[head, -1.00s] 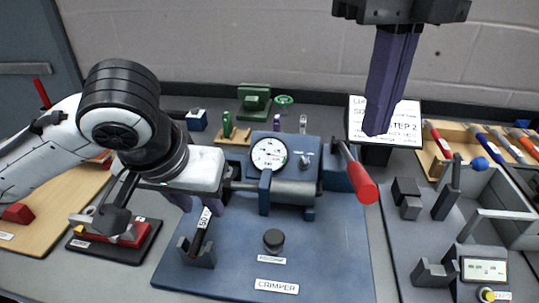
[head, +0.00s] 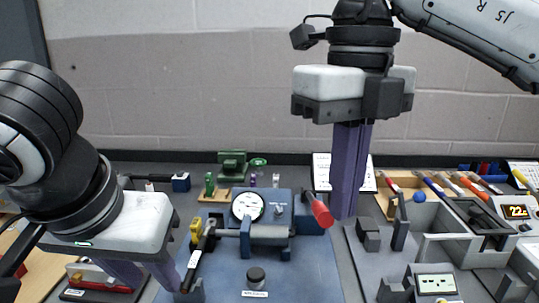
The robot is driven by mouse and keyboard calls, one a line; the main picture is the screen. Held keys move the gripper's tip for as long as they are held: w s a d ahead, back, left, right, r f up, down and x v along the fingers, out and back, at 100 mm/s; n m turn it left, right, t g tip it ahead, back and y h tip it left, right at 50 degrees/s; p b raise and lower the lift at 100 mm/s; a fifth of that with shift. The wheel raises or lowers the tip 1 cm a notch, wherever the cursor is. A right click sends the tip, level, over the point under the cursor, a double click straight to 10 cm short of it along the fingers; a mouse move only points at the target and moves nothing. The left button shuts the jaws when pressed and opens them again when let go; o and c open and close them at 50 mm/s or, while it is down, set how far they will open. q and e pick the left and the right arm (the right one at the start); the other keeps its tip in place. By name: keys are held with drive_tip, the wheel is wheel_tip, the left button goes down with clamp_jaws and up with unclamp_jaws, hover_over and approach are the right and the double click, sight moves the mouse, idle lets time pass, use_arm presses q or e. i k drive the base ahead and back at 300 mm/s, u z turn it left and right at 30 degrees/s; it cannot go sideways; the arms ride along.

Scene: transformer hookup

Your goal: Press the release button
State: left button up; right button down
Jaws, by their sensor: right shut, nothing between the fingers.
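The release button is a black round knob (head: 257,277) on the blue crimper base (head: 305,275), with a white label in front of it. Behind it stands the blue crimper with a white dial (head: 247,206), a horizontal grey cylinder (head: 268,232) and a red-handled lever (head: 320,212). My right gripper (head: 343,217) points straight down with its purple fingers together, empty, above and behind the knob to the right, near the red handle. My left gripper (head: 152,286) is at the lower left, its fingers apart, left of the black labelled tool (head: 195,262). It is well clear of the knob.
Grey trays with black blocks (head: 368,236) and a small display (head: 436,284) stand on the right. Several coloured-handled tools (head: 440,184) lie behind them. A white sign (head: 322,170) stands partly behind my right gripper. Green items (head: 232,165) stand at the back.

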sight(254, 275)
drive_tip(key=k, duration=1.6)
